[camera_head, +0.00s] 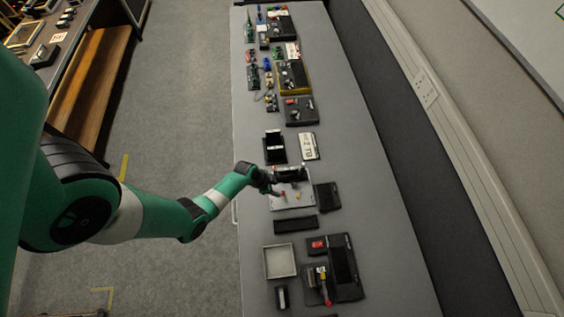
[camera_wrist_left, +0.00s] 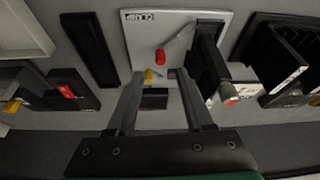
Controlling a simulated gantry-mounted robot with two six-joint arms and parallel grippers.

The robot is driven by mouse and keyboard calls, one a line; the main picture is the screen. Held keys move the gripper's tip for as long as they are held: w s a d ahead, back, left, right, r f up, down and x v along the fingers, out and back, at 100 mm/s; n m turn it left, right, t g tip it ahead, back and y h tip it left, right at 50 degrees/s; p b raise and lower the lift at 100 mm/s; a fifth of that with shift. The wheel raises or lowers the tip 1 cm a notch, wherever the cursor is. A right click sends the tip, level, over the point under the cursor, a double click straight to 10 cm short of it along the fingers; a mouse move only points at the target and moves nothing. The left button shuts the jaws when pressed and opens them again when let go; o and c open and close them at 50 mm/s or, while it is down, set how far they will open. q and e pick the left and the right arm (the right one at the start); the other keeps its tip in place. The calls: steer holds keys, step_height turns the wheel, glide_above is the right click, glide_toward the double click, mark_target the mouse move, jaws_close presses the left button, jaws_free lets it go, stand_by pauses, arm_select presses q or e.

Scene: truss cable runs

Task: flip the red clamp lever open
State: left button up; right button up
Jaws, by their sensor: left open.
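The red clamp lever (camera_wrist_left: 161,57) stands out from a pale plate (camera_wrist_left: 139,42) marked with a label that seems to read "CLAMP". A yellow-tipped part (camera_wrist_left: 149,76) is beside it. My left gripper (camera_wrist_left: 162,84) is open, its two fingers spread below the red lever in the left wrist view. Nothing shows between the fingertips, and contact with the lever cannot be made out. In the head view the left gripper (camera_head: 275,189) is over the left part of the plate (camera_head: 304,201), near the small red part (camera_head: 283,194). My right gripper is not in view.
A dark upright block (camera_wrist_left: 208,58) stands close beside the lever. A long black bar (camera_head: 296,224), a dark panel (camera_head: 327,196) and a black holder (camera_head: 274,147) surround the plate. An open grey tray (camera_head: 265,262) is nearer.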

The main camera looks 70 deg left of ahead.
mark_target(283, 192)
arm_select(q)
steer(key=b+x, duration=0.2)
steer(key=x, duration=0.5)
steer(key=shift+w+b, duration=0.15)
steer(key=shift+b, duration=0.25)
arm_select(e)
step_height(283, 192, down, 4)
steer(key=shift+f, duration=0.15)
arm_select(q)
jaws_close()
